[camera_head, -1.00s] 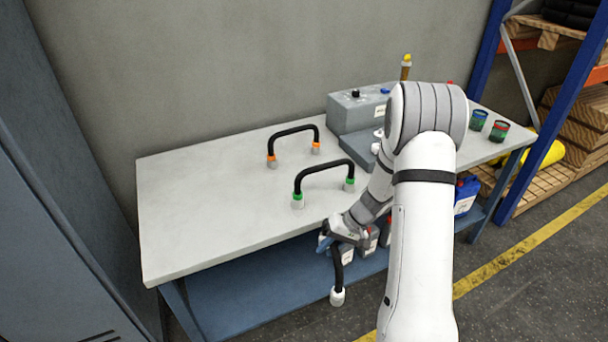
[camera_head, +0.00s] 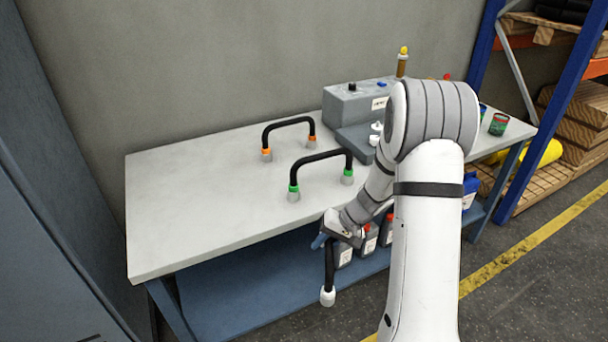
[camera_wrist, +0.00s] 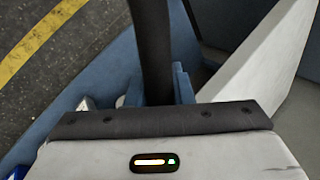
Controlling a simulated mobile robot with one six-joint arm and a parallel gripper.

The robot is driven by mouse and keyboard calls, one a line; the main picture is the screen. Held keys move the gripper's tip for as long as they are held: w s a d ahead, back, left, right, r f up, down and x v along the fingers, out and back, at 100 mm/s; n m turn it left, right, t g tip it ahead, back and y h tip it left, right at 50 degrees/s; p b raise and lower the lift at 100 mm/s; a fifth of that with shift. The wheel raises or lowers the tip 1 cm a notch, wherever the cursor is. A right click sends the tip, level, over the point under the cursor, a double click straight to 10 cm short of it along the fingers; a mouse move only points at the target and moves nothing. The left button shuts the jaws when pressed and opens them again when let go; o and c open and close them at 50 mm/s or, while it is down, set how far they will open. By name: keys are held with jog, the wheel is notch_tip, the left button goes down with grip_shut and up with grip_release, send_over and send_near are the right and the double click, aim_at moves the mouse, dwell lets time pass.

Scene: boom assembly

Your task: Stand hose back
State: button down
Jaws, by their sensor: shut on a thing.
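My gripper (camera_head: 328,239) is in front of the workbench's front edge. It is shut on a black hose (camera_head: 329,261) that hangs down in front of the lower shelf, with a pale fitting at its lower end. In the wrist view the black hose (camera_wrist: 151,45) passes between the blue fingers (camera_wrist: 158,90); its ends are out of that view. A hose with green bands (camera_head: 321,158) stands as an arch on the bench top. Behind it stands a second arched hose with orange bands (camera_head: 288,124).
The bench top (camera_head: 200,200) is clear at left. A grey machine (camera_head: 358,105) stands at the back right, partly hidden by my arm. A green and red can (camera_head: 499,124) stands at the right end. Bottles (camera_head: 368,240) stand on the blue lower shelf (camera_head: 250,290).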

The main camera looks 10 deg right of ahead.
jog(key=w+r+m+t+h, duration=0.2)
jog(key=r+m, duration=0.4)
jog(key=r, duration=0.8)
jog(key=w+r+m+t+h, duration=0.2)
jog(key=r+m, duration=0.4)
jog(key=r, duration=0.8)
jog(key=shift+w+r+t, duration=0.25)
jog(key=shift+w+t, duration=0.35)
jog(key=shift+w, duration=0.65)
